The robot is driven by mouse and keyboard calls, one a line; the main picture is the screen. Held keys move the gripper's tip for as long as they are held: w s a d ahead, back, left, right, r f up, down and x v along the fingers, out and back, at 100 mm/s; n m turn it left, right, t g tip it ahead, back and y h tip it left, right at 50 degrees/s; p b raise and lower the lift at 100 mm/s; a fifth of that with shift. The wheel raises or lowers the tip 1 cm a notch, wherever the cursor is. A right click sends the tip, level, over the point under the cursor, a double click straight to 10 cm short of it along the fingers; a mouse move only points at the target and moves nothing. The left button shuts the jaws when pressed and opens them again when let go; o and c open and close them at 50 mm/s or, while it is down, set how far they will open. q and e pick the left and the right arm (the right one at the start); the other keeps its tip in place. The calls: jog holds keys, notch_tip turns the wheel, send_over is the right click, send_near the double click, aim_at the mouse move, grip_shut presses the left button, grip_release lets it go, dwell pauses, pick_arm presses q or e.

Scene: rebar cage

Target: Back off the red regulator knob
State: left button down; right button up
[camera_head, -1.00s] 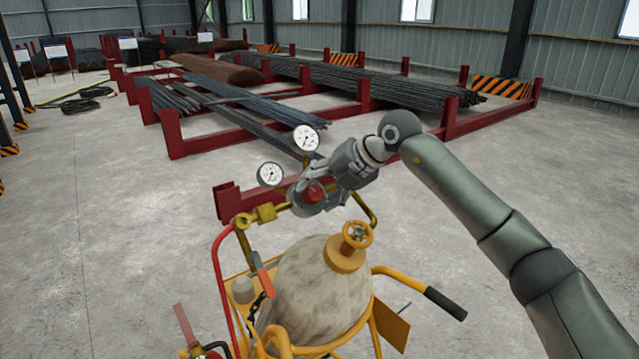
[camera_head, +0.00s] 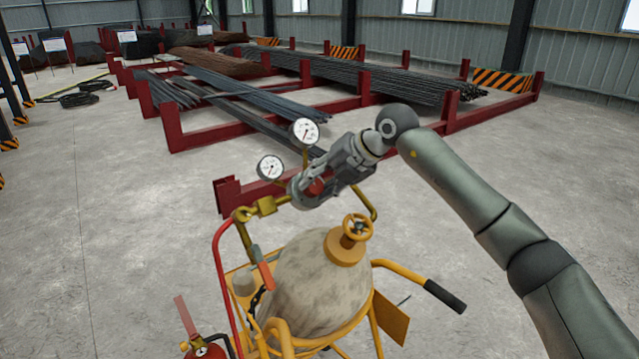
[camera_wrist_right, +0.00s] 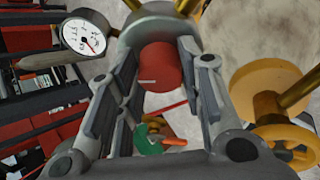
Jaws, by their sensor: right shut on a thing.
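The red regulator knob (camera_head: 313,187) sits on the front of the regulator, below two white-faced gauges (camera_head: 304,132) and (camera_head: 270,167). In the right wrist view the knob (camera_wrist_right: 160,66) shows as a red cylinder with a pale mark on its side. My right gripper (camera_head: 318,188) reaches in from the right and is shut on the knob, with a finger on each side of it. Part of the knob is hidden by the fingers in the head view. My left gripper is not in view.
A large grey cylinder (camera_head: 312,290) with a yellow valve handwheel (camera_head: 357,228) stands on a yellow cart just below. A red hose (camera_head: 222,275) runs down its left side. A fire extinguisher (camera_head: 205,350) is at lower left. Red racks (camera_head: 230,130) with rebar stand behind.

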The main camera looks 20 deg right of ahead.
jog(key=shift+n, duration=0.3)
jog(key=n+h+b, duration=0.1)
jog(key=n, duration=0.2)
jog(key=shift+a+r+n, duration=0.1)
jog(key=shift+n, duration=0.2)
jog(key=n+h+b, duration=0.1)
jog(key=n, duration=0.3)
jog(key=shift+a+b, duration=0.1)
jog(key=shift+b, duration=0.2)
jog(key=n+b, duration=0.1)
jog(key=n, duration=0.1)
jog(key=n+h+b, duration=0.1)
jog(key=n, duration=0.1)
jog(key=shift+a+h, duration=0.15)
jog(key=shift+h, duration=0.15)
jog(key=n+h+b, duration=0.1)
jog(key=n+b, duration=0.1)
jog(key=n, duration=0.2)
jog(key=shift+a+t, duration=0.1)
jog(key=shift+t, duration=0.3)
jog(key=shift+n+b, duration=0.3)
jog(key=shift+r, duration=0.1)
jog(key=o, duration=1)
jog(key=shift+o, duration=0.2)
jog(key=shift+s, duration=0.1)
